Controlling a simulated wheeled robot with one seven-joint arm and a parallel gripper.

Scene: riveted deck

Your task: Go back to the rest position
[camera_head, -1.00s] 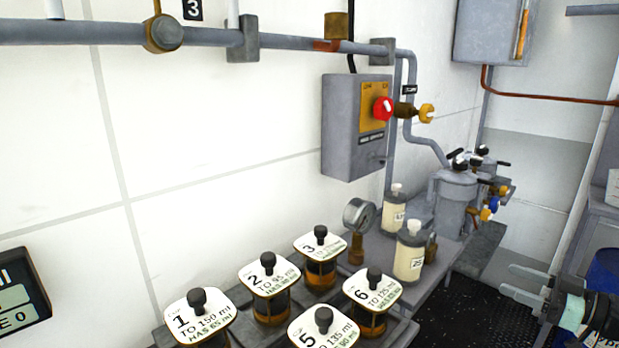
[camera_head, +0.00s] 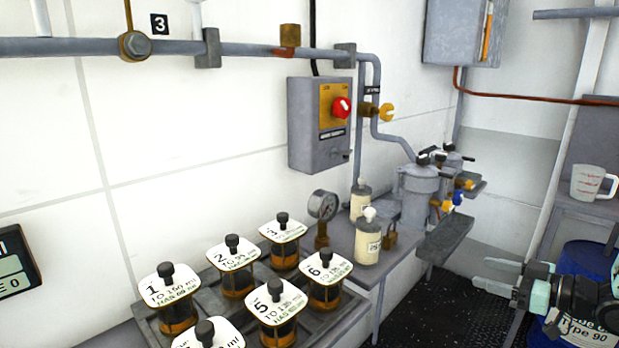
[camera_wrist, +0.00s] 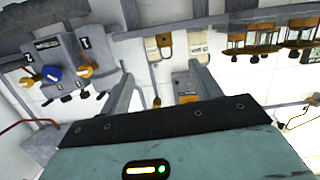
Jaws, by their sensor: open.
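My gripper (camera_head: 482,274) is at the lower right in the head view, over the dark floor. Its two fingers are spread apart with nothing between them. In the wrist view the gripper (camera_wrist: 160,78) also shows its fingers apart and empty. That view looks upside down, with the bottles and jars well beyond the fingertips. My gripper touches nothing that I can see.
Numbered lidded jars (camera_head: 238,268) stand in a rack at lower left. Two pale bottles (camera_head: 368,240) and a gauge (camera_head: 323,206) are behind them. A blue drum (camera_head: 590,262) and a measuring cup (camera_head: 592,183) are near my arm at right. Dark floor (camera_head: 470,312) is free.

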